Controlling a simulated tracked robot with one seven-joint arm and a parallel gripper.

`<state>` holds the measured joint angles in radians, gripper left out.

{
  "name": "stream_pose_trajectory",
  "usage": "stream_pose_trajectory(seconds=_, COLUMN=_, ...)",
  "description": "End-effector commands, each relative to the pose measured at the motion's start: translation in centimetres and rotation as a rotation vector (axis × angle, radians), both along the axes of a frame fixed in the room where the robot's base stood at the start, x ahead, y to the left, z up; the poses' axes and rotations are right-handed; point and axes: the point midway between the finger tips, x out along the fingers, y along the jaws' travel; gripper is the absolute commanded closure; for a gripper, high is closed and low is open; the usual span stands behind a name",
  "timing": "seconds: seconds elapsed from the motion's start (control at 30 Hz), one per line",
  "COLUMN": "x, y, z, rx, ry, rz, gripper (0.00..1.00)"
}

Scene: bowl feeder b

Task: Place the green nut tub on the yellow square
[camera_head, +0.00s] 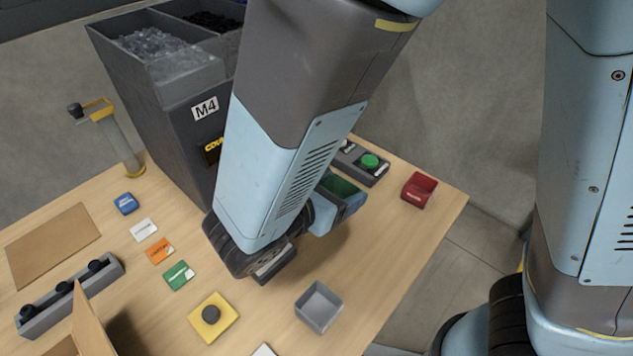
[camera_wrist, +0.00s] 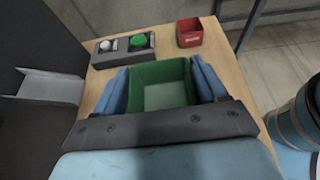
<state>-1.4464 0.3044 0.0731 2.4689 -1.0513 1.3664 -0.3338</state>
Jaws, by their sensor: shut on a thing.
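The green nut tub (camera_wrist: 163,90) is between the two blue fingers of my gripper (camera_wrist: 161,86) in the wrist view, and the gripper is shut on it. It looks empty. In the head view my gripper (camera_head: 338,207) is right of the table's middle, with a bit of the green tub (camera_head: 341,185) showing. My arm hides much of the tub there, and I cannot tell whether it touches the table. The yellow square (camera_head: 228,325) lies nearer the front, left of and apart from the tub, with a dark round piece on it.
A grey tub (camera_head: 319,307) stands right of the yellow square. A red tub (camera_head: 419,190) and a button box (camera_head: 362,163) stand behind my gripper. A tall grey feeder (camera_head: 155,110) stands at the back. Colored cards, including a green one (camera_head: 178,275), lie left.

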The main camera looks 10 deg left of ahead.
Motion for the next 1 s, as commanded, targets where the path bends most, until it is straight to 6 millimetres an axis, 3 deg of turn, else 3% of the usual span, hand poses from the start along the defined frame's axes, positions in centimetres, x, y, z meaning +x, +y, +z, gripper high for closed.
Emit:
stream_pose_trajectory(seconds=0.3, x=5.4, y=3.5, z=-2.9, rx=-0.002, ry=-0.001, rz=-0.001, gripper=0.59)
stream_pose_trajectory(seconds=0.6, x=8.0, y=5.2, z=-6.9, rx=-0.003, ry=-0.001, rz=0.001, gripper=0.59)
stream_pose_trajectory(seconds=1.0, x=9.4, y=6.1, z=-8.9, rx=-0.002, ry=0.0, rz=0.002, gripper=0.59)
